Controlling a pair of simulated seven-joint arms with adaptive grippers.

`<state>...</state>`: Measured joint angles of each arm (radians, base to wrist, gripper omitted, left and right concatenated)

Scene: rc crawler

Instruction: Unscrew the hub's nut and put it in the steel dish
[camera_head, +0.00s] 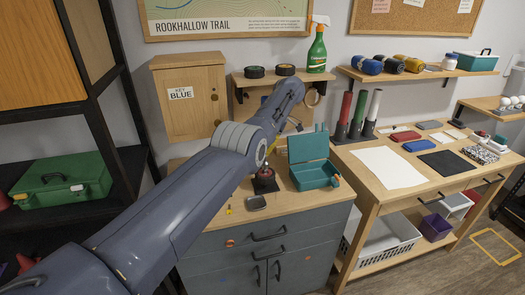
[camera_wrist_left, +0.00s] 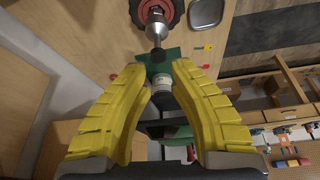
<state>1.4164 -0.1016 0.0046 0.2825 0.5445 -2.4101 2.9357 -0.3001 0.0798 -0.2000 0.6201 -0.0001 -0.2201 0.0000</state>
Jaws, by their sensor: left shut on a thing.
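The hub, a red round part on a dark stand (camera_head: 265,184), sits on the cabinet top. The left wrist view shows its red-rimmed hub (camera_wrist_left: 155,10) with a silver shaft pointing at my gripper. My left gripper (camera_head: 272,148) is at the hub, mostly hidden by my arm in the head view. The steel dish (camera_head: 256,202) is in front of the stand and also shows in the wrist view (camera_wrist_left: 207,12). My right gripper is out of view.
An open teal toolbox (camera_head: 314,178) stands right of the hub. A small yellow tool (camera_head: 229,208) lies left of the dish. A wooden key cabinet (camera_head: 189,95) hangs behind. A wooden workbench (camera_head: 405,190) stands at right.

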